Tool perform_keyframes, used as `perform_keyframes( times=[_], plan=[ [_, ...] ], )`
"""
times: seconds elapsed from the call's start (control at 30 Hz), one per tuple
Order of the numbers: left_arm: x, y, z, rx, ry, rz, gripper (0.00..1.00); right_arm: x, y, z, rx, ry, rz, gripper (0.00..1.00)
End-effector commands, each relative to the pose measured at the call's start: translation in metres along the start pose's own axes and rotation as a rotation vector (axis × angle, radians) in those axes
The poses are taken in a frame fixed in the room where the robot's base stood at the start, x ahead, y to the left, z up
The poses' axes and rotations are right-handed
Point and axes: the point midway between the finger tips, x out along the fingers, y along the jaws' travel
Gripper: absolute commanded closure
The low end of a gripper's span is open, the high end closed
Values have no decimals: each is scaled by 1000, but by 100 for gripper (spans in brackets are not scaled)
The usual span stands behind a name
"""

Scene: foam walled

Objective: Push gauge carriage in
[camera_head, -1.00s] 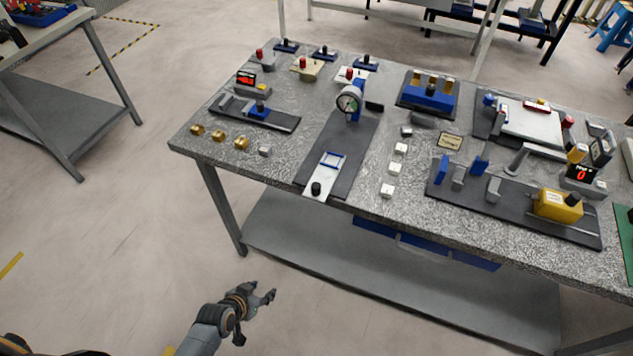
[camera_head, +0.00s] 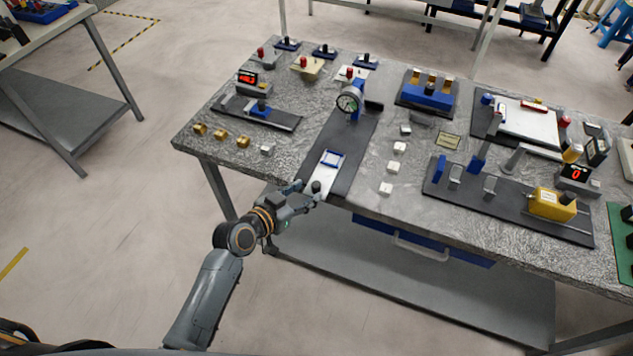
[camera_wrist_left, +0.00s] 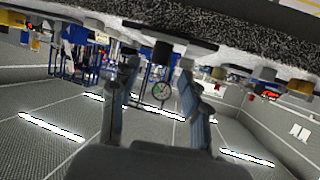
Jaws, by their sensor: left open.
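The gauge carriage (camera_head: 327,172) is a white plate with a blue frame and a black knob (camera_head: 316,186) at its front end. It lies on a dark base strip (camera_head: 352,148) that runs back to a round dial gauge (camera_head: 348,102). My left gripper (camera_head: 306,192) is open at the table's front edge, with its fingertips close to the knob. In the left wrist view, which is upside down, the knob (camera_wrist_left: 162,52) shows between the spread fingers, with the dial (camera_wrist_left: 161,91) beyond. Contact cannot be told. My right gripper is not in view.
Several brass pieces (camera_head: 221,134) lie left of the strip, and white blocks (camera_head: 399,148) stand to its right. A dark fixture board with a yellow block (camera_head: 551,204) is further right. A drawer handle (camera_head: 420,250) sticks out below the table edge.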

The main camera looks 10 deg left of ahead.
Motion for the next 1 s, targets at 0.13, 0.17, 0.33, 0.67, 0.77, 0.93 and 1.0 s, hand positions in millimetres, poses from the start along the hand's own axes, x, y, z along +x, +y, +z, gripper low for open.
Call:
perform_keyframes(
  times=[0.13, 0.17, 0.33, 0.67, 0.77, 0.93, 1.0],
  plan=[
    [28, 0, -2, -3, 1, 1, 54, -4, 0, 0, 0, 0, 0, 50],
    [33, 0, -2, -2, 1, 1, 54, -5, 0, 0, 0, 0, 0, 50],
    [51, 0, 0, -2, 0, 0, 54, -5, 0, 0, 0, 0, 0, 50],
    [58, 0, 0, 0, 0, -1, 54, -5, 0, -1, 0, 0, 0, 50],
    [58, 0, 0, 0, 0, -1, 56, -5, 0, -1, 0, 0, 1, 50],
    [58, 0, 0, 0, 0, -1, 90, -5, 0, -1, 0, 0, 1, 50],
    [58, 0, 0, 0, 0, -1, 100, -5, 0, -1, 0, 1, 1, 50]
  ],
)
